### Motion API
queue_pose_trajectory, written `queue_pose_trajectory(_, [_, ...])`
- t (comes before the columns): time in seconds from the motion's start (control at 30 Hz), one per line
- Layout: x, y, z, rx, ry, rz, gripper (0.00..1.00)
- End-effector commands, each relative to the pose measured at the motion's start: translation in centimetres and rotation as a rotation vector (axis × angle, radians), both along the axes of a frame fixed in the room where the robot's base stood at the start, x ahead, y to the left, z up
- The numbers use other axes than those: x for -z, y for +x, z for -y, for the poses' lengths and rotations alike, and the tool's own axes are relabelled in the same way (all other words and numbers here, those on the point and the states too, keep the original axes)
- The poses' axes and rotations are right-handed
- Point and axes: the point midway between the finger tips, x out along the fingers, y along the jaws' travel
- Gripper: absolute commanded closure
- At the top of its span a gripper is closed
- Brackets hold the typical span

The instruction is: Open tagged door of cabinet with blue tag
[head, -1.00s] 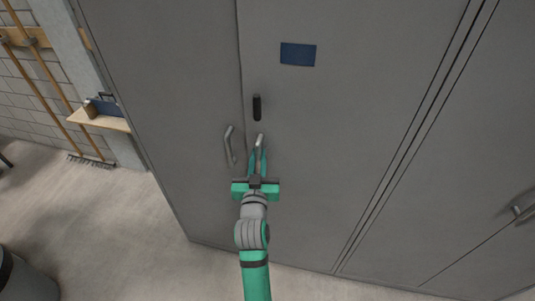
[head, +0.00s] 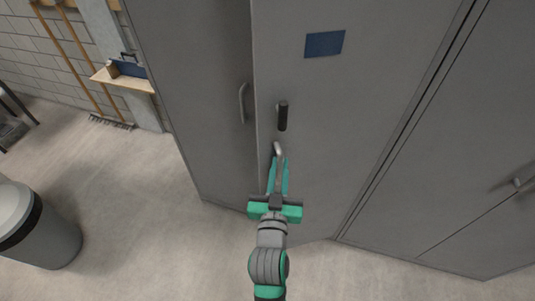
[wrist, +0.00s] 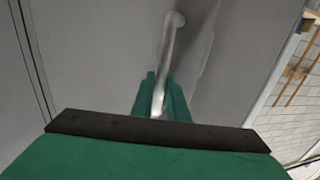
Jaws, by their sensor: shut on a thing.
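The grey cabinet's tagged door (head: 345,130) bears a blue tag (head: 324,44) near its upper part. This door stands slightly ajar, its left edge out in front of the neighbouring left door (head: 190,90). In the wrist view the handle (wrist: 172,35) runs down between my gripper's green fingers (wrist: 160,98).
The left door has its own handle (head: 243,102). Another grey cabinet (head: 470,150) stands at right. A grey bin (head: 40,230) is at lower left. A wooden shelf (head: 125,78) and rakes are by the wall. The floor before the cabinet is clear.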

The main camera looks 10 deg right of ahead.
Motion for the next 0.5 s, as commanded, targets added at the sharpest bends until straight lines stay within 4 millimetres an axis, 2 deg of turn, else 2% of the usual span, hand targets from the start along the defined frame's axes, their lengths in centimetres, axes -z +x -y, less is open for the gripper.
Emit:
queue_pose_trajectory(0.03, [0.1, -0.9, 0.3, 0.001, 0.005, -0.001, 1.00])
queue_pose_trajectory(0.2, [0.1, -2.9, 1.4, 0.015, 0.005, 0.000, 1.00])
queue_pose_trajectory(0.5, [0.1, -4.1, 2.1, 0.023, 0.004, 0.000, 1.00])
